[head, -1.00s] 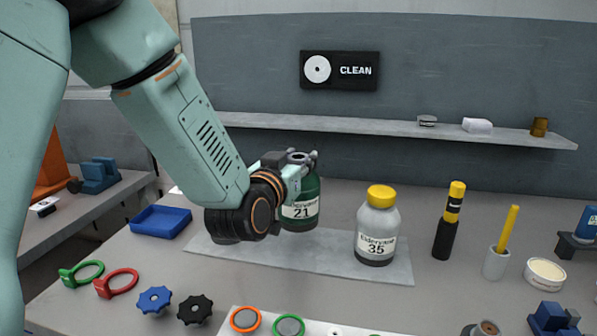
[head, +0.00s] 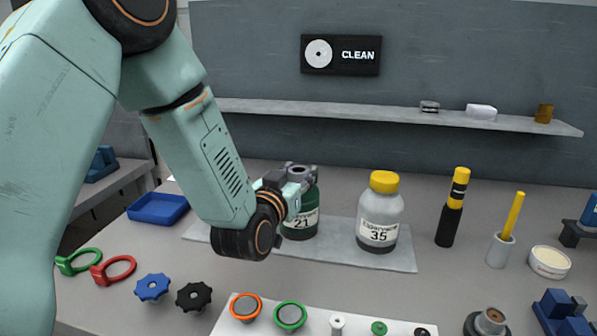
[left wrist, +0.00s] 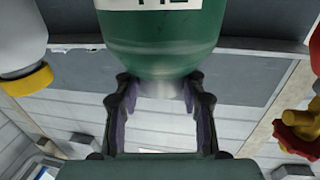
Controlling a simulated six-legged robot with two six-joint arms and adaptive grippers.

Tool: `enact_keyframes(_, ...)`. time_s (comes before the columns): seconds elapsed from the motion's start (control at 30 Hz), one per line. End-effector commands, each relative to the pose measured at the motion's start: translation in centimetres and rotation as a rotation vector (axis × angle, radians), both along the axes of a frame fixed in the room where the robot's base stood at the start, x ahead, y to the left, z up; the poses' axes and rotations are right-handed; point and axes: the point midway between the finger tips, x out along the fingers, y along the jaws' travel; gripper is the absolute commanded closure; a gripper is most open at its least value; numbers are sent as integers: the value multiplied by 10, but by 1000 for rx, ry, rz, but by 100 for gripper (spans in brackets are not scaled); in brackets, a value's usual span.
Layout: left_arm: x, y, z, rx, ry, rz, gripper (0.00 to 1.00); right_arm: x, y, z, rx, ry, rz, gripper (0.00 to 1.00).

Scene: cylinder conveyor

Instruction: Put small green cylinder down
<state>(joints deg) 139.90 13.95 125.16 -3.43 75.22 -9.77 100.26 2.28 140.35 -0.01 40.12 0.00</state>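My right gripper is not in view.
A blue tray (head: 158,208) lies left of the mat. Green (head: 78,262) and red (head: 112,270) rings and blue and black knobs lie in front. A black-and-yellow cylinder (head: 452,208) stands at the right. The mat is bare between the two bottles.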

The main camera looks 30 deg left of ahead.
Motion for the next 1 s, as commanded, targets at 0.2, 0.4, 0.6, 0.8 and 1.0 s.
enact_keyframes(0.2, 0, 0, 1, 0, -2, 0, 43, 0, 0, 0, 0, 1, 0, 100)
enact_keyframes(0.4, 0, 0, 1, 0, -2, 0, 43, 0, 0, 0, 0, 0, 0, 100)
enact_keyframes(0.6, -12, -1, 1, -2, -2, 1, 43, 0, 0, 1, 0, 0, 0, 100)
enact_keyframes(0.8, -47, -4, 1, -3, 0, 2, 43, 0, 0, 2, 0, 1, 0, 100)
enact_keyframes(1.0, -88, -8, 1, -4, 1, 1, 43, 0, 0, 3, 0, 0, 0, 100)
